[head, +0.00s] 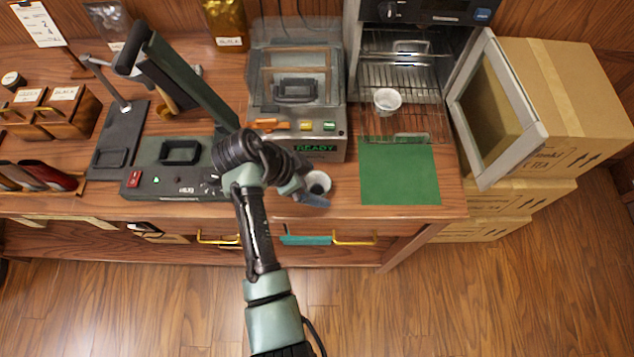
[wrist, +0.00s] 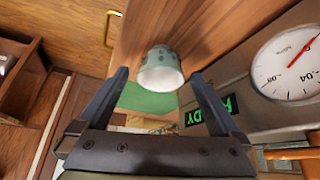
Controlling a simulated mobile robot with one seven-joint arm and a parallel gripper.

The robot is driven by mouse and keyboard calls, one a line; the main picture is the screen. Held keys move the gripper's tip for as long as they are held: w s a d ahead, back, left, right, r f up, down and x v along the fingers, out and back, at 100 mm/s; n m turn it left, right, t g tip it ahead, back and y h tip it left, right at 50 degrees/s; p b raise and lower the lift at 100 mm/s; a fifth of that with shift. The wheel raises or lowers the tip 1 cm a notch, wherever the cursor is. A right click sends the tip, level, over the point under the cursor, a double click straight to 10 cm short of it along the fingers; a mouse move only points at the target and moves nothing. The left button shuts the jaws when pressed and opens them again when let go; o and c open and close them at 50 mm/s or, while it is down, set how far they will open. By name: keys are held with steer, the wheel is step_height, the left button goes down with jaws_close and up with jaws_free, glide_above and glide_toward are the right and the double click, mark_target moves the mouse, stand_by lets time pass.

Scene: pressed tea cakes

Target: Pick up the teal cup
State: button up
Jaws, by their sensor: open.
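The teal cup (wrist: 160,66) shows in the wrist view with a patterned teal outside and a pale inside, its mouth facing the camera. It stands ahead of my gripper (wrist: 159,77), between the lines of the two fingers, with gaps on both sides. In the head view the cup (head: 319,181) is on the counter near the front edge, partly hidden by my gripper (head: 312,194). The fingers are open and nothing is held between them.
A machine with a READY display (head: 318,147) stands close behind the cup. A green mat (head: 400,175) lies to the right. A white cup (head: 387,101) sits at an oven with its door open (head: 500,110). A dark press (head: 180,165) stands left.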

steer(key=shift+x, duration=1)
steer(key=c, duration=1.4)
steer(key=shift+r, duration=0.15)
